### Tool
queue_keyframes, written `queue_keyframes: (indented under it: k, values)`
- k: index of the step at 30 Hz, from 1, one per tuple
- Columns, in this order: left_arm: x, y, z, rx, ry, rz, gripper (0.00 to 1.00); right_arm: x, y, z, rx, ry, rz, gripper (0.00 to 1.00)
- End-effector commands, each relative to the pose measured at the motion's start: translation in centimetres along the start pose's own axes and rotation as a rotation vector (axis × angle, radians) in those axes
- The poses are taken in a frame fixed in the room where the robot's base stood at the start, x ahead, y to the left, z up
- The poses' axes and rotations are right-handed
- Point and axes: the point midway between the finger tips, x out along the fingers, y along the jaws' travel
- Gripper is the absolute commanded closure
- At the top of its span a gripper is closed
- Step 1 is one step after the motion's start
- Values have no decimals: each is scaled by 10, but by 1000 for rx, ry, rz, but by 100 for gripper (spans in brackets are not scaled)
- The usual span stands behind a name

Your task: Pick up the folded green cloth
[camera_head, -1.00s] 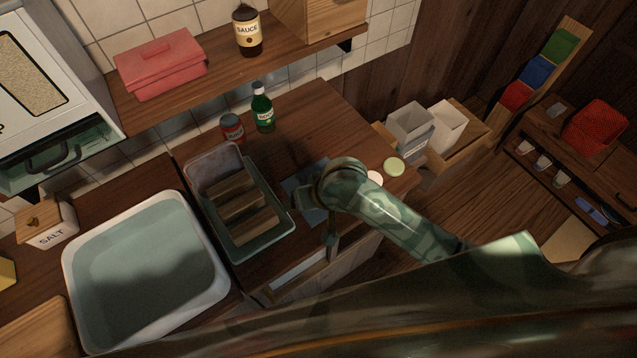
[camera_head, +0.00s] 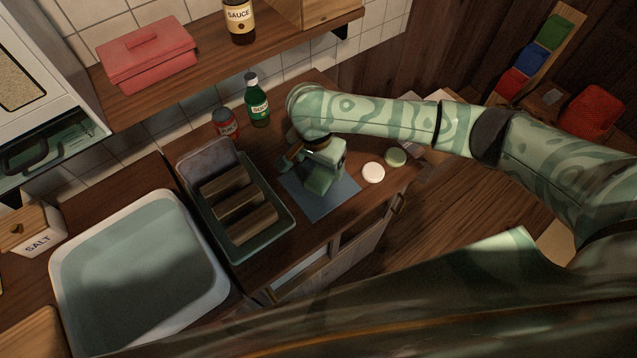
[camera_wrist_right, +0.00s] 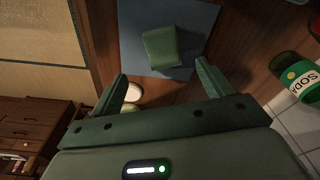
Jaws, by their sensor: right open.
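The folded green cloth (camera_head: 318,184) lies on a flat blue mat (camera_head: 334,205) on the wooden counter. In the right wrist view the cloth (camera_wrist_right: 161,47) shows as a small thick green block on the blue mat (camera_wrist_right: 197,18), ahead of the fingertips. My right gripper (camera_head: 318,163) is over the mat, just above the cloth and partly covering it. In the wrist view its two fingers (camera_wrist_right: 162,70) are spread with nothing between them. I cannot tell the exact height gap. My left gripper is not in view.
A rack tray with brown blocks (camera_head: 285,229) stands left of the mat. A soda bottle (camera_head: 258,103) and red can (camera_head: 226,125) stand behind. A white disc (camera_head: 373,172) and green disc (camera_head: 396,157) lie to the right. A white basin (camera_head: 216,290) is at left.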

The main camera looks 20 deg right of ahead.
Motion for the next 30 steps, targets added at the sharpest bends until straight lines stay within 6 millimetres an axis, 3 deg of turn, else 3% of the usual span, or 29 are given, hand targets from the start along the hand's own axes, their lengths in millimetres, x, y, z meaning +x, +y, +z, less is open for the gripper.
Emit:
queue_keyframes:
  k: [1, 10, 18, 25, 30]
  values:
    - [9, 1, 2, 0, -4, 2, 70, 14, 0, 1, 1, -2, 2, 20]
    - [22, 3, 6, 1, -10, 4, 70, 35, -2, 0, -1, -1, -1, 20]
    - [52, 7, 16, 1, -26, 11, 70, 78, -6, 0, -1, 0, -1, 20]
    - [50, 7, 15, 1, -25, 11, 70, 76, -6, -1, -1, 2, -4, 20]
    - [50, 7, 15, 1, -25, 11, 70, 76, -6, -1, -1, 1, -3, 67]
